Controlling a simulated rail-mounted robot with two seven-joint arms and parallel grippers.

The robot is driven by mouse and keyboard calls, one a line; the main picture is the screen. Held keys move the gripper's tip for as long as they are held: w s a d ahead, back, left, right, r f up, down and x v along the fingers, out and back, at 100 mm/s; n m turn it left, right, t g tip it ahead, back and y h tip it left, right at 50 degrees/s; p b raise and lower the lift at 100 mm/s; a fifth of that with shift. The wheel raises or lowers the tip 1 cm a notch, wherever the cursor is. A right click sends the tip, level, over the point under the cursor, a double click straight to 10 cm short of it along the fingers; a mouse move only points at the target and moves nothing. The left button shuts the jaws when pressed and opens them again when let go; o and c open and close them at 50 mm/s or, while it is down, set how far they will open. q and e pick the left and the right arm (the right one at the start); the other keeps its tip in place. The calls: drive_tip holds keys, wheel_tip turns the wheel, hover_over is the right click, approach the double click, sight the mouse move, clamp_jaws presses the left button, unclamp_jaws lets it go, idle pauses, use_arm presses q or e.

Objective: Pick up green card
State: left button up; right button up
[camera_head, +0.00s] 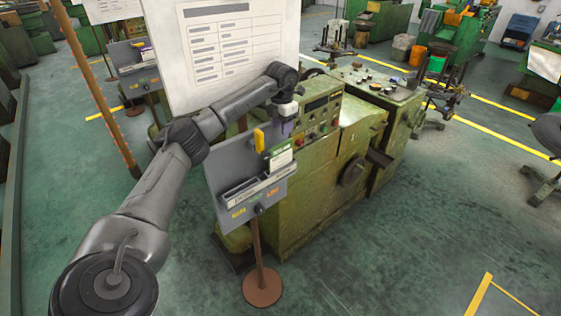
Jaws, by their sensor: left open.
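The green card (279,155), with white print areas, stands upright at the upper right of a grey panel stand (226,167). My left arm reaches in from the lower left, and its gripper (285,127) hangs just above the card. The left gripper is open, with its fingers small and partly hidden, so I cannot tell whether they touch the card. A yellow tag (259,140) is just left of the card. My right gripper is not in view.
A green heading machine (312,196) stands right behind the panel stand. A large white paper board (221,50) rises behind my left arm. The stand's round brown base (262,287) is on the floor. The floor at the lower right is clear.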

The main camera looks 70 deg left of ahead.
sight(282, 143)
use_arm(q)
drive_tip(key=shift+f+p, duration=0.65)
drive_tip(key=shift+f, duration=3.3)
drive_tip(key=shift+c, duration=0.3)
clamp_jaws()
